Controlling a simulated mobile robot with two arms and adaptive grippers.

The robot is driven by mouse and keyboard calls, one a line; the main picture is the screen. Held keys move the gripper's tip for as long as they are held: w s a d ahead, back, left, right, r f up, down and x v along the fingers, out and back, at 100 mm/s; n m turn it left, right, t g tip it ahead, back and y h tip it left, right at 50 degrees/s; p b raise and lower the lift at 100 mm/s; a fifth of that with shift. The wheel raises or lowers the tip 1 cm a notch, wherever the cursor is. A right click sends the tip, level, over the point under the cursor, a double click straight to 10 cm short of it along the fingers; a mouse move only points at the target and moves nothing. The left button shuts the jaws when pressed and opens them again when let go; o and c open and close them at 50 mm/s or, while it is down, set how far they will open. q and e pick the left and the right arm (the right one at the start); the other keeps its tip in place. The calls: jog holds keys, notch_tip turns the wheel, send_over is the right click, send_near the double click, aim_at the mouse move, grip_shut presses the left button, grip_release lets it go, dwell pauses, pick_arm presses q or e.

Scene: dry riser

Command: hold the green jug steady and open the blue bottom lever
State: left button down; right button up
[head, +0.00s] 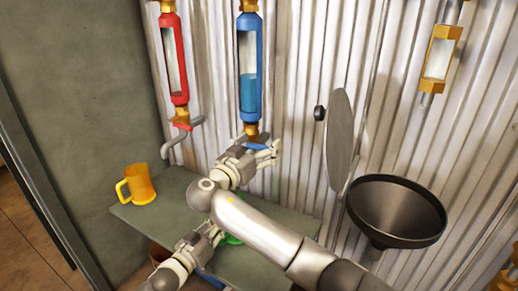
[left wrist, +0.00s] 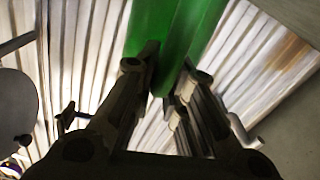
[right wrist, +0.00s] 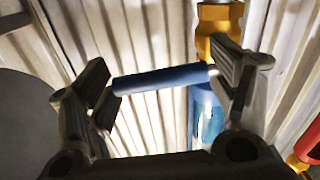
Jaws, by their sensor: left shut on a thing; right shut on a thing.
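The blue bottom lever (head: 256,147) is at the lower end of the blue column (head: 249,55). My right gripper (head: 262,153) is at the lever. In the right wrist view the blue lever (right wrist: 160,81) lies crosswise between the fingers of my right gripper (right wrist: 165,85), which is shut on it. The green jug (head: 231,240) shows only as a small patch below, mostly hidden behind my right arm. My left gripper (head: 214,234) is beside it. In the left wrist view the green jug (left wrist: 178,35) is between the fingers of my left gripper (left wrist: 168,65), shut on it.
An orange mug (head: 141,187) stands on the grey-green shelf (head: 170,222) at the left. A red column (head: 174,60) with a grey spout hangs left of the blue one. A dark funnel (head: 395,208) and grey disc (head: 341,140) are at the right.

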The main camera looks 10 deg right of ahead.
pick_arm(q)
jog(key=shift+f, duration=0.25)
pick_arm(e)
jog(key=r+n, duration=0.1)
jog(key=n, duration=0.2)
jog(key=shift+w+a+r, duration=0.15)
jog(key=shift+a+r, duration=0.05)
jog(key=shift+r, duration=0.2)
jog(key=n, duration=0.1)
jog(key=r+n, duration=0.1)
jog(key=n, duration=0.1)
jog(key=shift+w+a+r+n, duration=0.4)
jog(key=n, duration=0.1)
jog(key=a+r+n, duration=0.1)
jog(key=shift+w+n, duration=0.3)
jog(key=shift+w, duration=0.05)
jog(key=shift+w+a+r+n, duration=0.25)
jog(key=shift+w+a+n, duration=0.05)
jog(key=shift+n, duration=0.55)
jog(key=shift+w+a+r+n, duration=0.25)
jog(key=shift+a+n, duration=0.05)
jog(key=shift+n, duration=0.55)
pick_arm(q)
jog(key=shift+s, duration=0.1)
pick_arm(e)
jog(key=o, duration=1.4)
jog(key=shift+a, duration=0.1)
